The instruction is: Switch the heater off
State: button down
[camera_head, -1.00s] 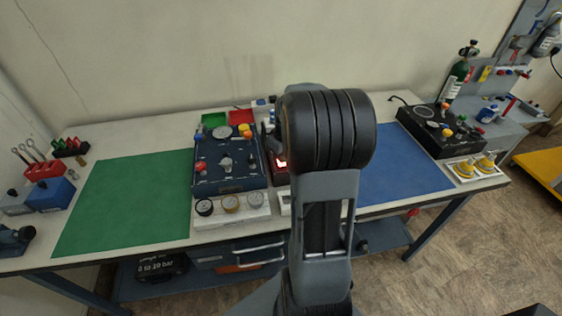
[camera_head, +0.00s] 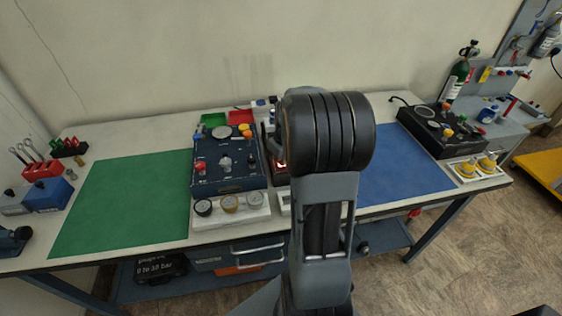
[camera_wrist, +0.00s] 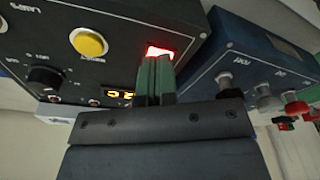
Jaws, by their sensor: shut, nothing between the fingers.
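A black control box (camera_wrist: 122,55) fills the upper left of the wrist view. A switch (camera_wrist: 159,50) glows red near its edge, with an amber digital display (camera_wrist: 120,94) beside it. I cannot read a heater label. My gripper (camera_wrist: 155,63) is shut and empty, its green fingertips right at the lit switch and covering part of it; I cannot tell whether they touch. In the head view the red glow of the switch (camera_head: 282,166) shows at the left of my arm, which hides most of the box and my gripper.
A yellow button (camera_wrist: 88,42) and a black knob (camera_wrist: 45,77) sit on the same box. A blue box (camera_head: 225,178) with knobs stands close on the left in the head view. A green mat (camera_head: 125,205) and a blue mat (camera_head: 400,170) are clear.

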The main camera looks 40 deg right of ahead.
jog(key=shift+r+p, duration=2.6)
jog(key=shift+r, duration=0.85)
jog(key=shift+m, duration=0.3)
jog(key=s+a+m, duration=0.1)
jog(key=s+f+m, duration=0.1)
jog(key=shift+s+a+f+g, duration=0.1)
jog(key=shift+s+a+g, duration=0.2)
jog(key=shift+a+g, duration=0.1)
jog(key=s+a+r+t, duration=0.1)
jog(key=s+a+r, duration=0.3)
jog(key=a, duration=0.5)
jog(key=s+a+r+n+t, duration=0.1)
jog(key=s+a+r, duration=0.3)
jog(key=a, duration=0.5)
jog(key=shift+s+a+n+t, duration=0.2)
jog(key=shift+s+n+t, duration=0.1)
jog(key=shift+s+t, duration=0.4)
